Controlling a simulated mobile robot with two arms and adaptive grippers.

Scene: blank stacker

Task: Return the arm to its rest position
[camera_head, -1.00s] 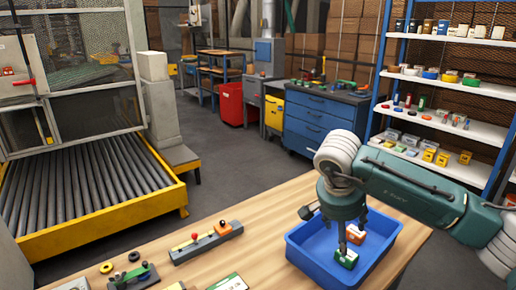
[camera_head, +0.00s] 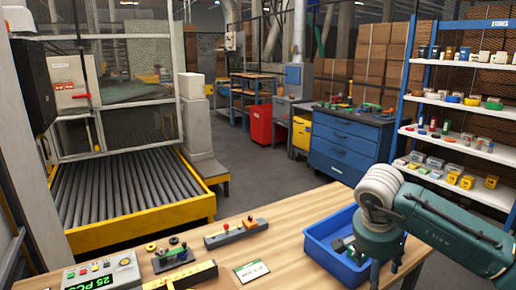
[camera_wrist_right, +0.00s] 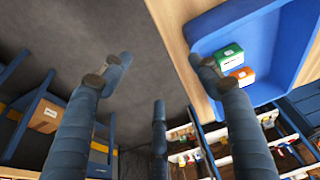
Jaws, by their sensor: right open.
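My right gripper (camera_head: 388,268) hangs at the end of the green arm at the right-hand front side of the blue bin (camera_head: 316,248). In the right wrist view its dark fingers (camera_wrist_right: 160,85) are spread wide with nothing between them. The bin also fills the upper right of that view (camera_wrist_right: 205,35). A green box (camera_wrist_right: 230,56) with a white label and an orange box (camera_wrist_right: 243,75) lie in the bin, apart from the fingers. In the head view the gripper and forearm hide part of the bin's right side. My left gripper is not in view.
The wooden bench (camera_head: 215,268) carries a grey fixture (camera_head: 236,233), a labelled card (camera_head: 252,271), a yellow bar (camera_head: 180,278) and a counter box (camera_head: 100,272). A stocked shelf rack (camera_head: 480,60) stands behind my arm. A roller conveyor (camera_head: 125,190) is at left.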

